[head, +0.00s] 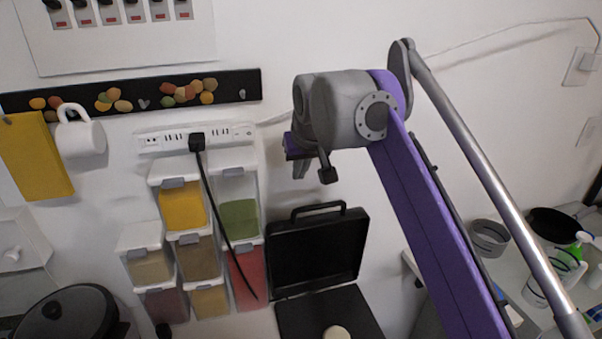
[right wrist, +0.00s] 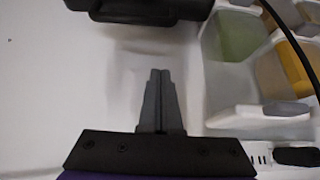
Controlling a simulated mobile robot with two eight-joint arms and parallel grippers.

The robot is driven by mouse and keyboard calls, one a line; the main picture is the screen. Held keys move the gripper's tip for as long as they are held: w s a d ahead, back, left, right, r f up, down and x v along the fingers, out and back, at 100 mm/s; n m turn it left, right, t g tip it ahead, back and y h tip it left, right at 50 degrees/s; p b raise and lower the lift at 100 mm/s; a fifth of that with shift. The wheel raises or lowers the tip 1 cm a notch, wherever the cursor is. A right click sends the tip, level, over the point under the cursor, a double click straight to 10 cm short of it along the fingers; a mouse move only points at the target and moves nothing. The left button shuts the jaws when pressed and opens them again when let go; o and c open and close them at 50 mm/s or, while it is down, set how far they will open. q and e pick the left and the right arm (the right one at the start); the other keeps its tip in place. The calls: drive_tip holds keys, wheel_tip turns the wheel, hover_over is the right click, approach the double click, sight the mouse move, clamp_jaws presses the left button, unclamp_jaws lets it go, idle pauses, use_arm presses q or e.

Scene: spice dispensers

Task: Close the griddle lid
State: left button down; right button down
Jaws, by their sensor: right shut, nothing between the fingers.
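The black griddle stands at the bottom centre of the head view, with its lid (head: 318,252) raised nearly upright against the white wall. The lid's handle (head: 317,209) is on its top edge. The griddle base (head: 305,318) lies flat below, cut off by the frame. My right gripper (head: 300,176) is shut and empty, pointing down, above and slightly left of the handle and apart from it. In the right wrist view the gray fingers (right wrist: 160,75) are together, and a black part of the griddle (right wrist: 140,10) shows at the top edge. My left gripper is not in view.
Spice dispensers (head: 199,258) hang left of the lid, with a black cord (head: 222,220) from the power strip (head: 152,142) across them. A round cream item (head: 336,333) lies on the griddle base. A sink area with bottles (head: 566,262) is at right.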

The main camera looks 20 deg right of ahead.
drive_tip(key=x, duration=0.8)
drive_tip(key=shift+w+b, duration=0.1)
drive_tip(key=shift+b, duration=0.25)
drive_tip(key=s, duration=0.3)
drive_tip(key=shift+s+a+f, duration=0.1)
drive_tip(key=shift+s+f, duration=0.05)
drive_tip(key=shift+s, duration=0.4)
drive_tip(key=shift+f, duration=0.1)
drive_tip(key=shift+s, duration=0.1)
